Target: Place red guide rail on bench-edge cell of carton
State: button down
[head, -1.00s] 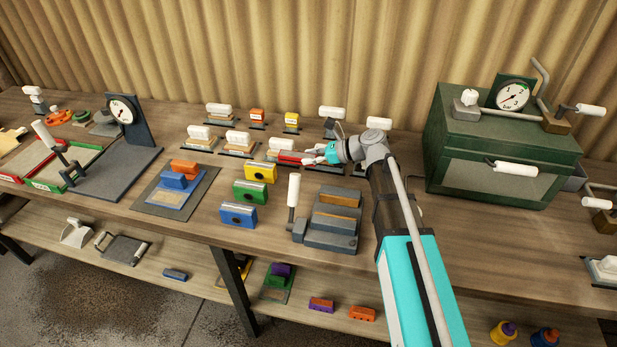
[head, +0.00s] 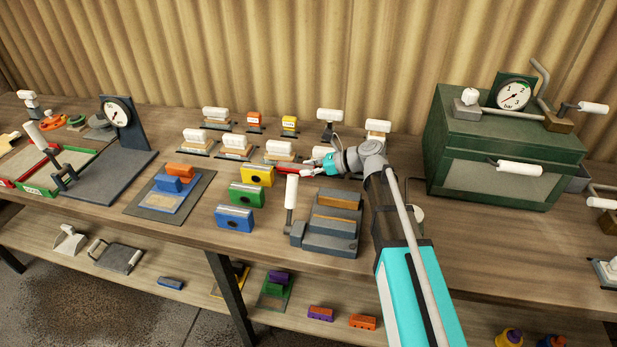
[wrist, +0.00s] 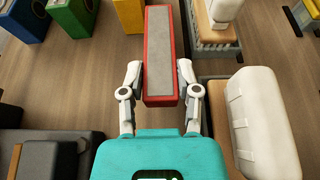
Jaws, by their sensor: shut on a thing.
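The red guide rail (wrist: 150,55) is a long red bar with a grey top face. My gripper (wrist: 160,75) is shut on its near end, one finger on each side, and the rail points straight ahead. In the head view the rail (head: 296,169) shows just left of my gripper (head: 316,165), close to the yellow block and a white-handled piece. Whether it touches the bench is unclear. I cannot tell for sure which thing is the carton; a blue tray (head: 154,201) with orange and blue blocks lies on a grey mat at left.
Yellow (head: 257,176), green (head: 247,194) and blue (head: 235,218) blocks stand left of the rail. A grey stepped fixture (head: 325,240) with a white lever is in front. White-handled pieces (head: 237,143) stand behind. A green cabinet (head: 505,150) is at right, with free bench before it.

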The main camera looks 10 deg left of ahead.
jog(key=shift+f+b, duration=0.9)
jog(key=shift+f, duration=0.3)
jog(key=shift+f, duration=0.2)
jog(key=c, duration=0.6)
grip_release()
jog(key=shift+r, duration=0.1)
jog(key=shift+r, duration=0.1)
jog(key=shift+d+r, duration=0.15)
jog(key=shift+d+r+p, duration=0.15)
jog(key=shift+d+p, duration=0.15)
jog(key=shift+d, duration=0.05)
jog(key=p+v, duration=0.4)
jog(key=v, duration=0.7)
jog(key=shift+s, duration=0.1)
